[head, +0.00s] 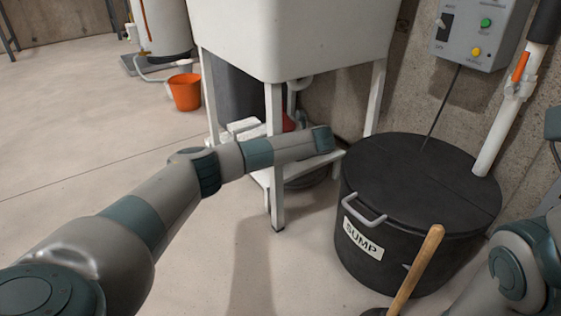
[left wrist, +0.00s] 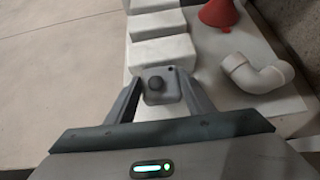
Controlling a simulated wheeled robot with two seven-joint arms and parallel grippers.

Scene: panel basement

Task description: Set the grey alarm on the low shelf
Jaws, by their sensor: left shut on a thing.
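The grey alarm (left wrist: 161,92) is a small boxy thing with a dark round knob, seen in the left wrist view. My left gripper (left wrist: 160,84) is shut on it, with one finger on each side. The low shelf (left wrist: 228,98) is a white board under the sink; its edge also shows in the head view (head: 325,162). The alarm appears over the shelf's near part, just before the white blocks. I cannot tell whether it touches the shelf. In the head view my left arm reaches under the sink and the alarm is hidden. My right gripper is out of view.
On the shelf are several white blocks (left wrist: 163,53), a red funnel (left wrist: 218,13) and a white pipe elbow (left wrist: 257,75). The sink's front leg (head: 276,185) stands close to my left arm. A black sump bin (head: 415,190) and a wooden handle (head: 418,268) are at right.

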